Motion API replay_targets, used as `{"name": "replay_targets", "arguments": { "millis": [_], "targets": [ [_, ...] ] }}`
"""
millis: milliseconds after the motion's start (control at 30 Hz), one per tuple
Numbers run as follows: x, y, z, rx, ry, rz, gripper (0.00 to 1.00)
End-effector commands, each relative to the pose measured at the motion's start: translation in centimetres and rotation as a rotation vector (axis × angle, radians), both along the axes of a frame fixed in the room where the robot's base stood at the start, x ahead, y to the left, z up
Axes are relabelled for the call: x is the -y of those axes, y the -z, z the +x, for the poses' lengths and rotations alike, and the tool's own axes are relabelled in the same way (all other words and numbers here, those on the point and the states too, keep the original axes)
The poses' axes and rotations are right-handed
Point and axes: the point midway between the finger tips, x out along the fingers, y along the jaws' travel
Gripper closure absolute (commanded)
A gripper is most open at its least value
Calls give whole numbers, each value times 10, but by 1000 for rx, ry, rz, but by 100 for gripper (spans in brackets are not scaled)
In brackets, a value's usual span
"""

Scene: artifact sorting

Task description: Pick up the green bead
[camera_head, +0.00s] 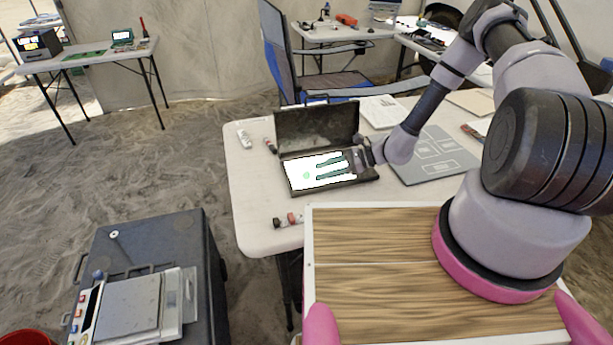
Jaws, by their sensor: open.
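A small green bead (306,175) lies on the bright white inside of an open metal case (291,189) on the white table. My gripper (332,168) reaches into the case from the right, low over the white surface. Its two dark fingers are spread apart and point left toward the bead. The bead sits just left of the fingertips and looks clear of them. I cannot tell how high the fingers are above the surface.
The case's raised lid (316,128) stands behind the gripper. Small bottles (288,219) lie at the table's front edge, and a white item (244,138) lies at its left. A grey folder (434,160) lies right of the case. A blue chair (283,50) stands behind the table.

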Motion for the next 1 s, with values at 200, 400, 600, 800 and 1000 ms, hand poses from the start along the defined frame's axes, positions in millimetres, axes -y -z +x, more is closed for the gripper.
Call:
{"name": "replay_targets", "arguments": {
  "millis": [200,400,600,800,1000],
  "targets": [
    [-27,9,1,0,0,1,41],
    [-29,10,1,0,0,0,41],
    [-29,10,1,1,0,0,91],
    [-29,10,1,1,0,0,100],
    [-29,7,1,2,-1,0,100]
  ]
}}
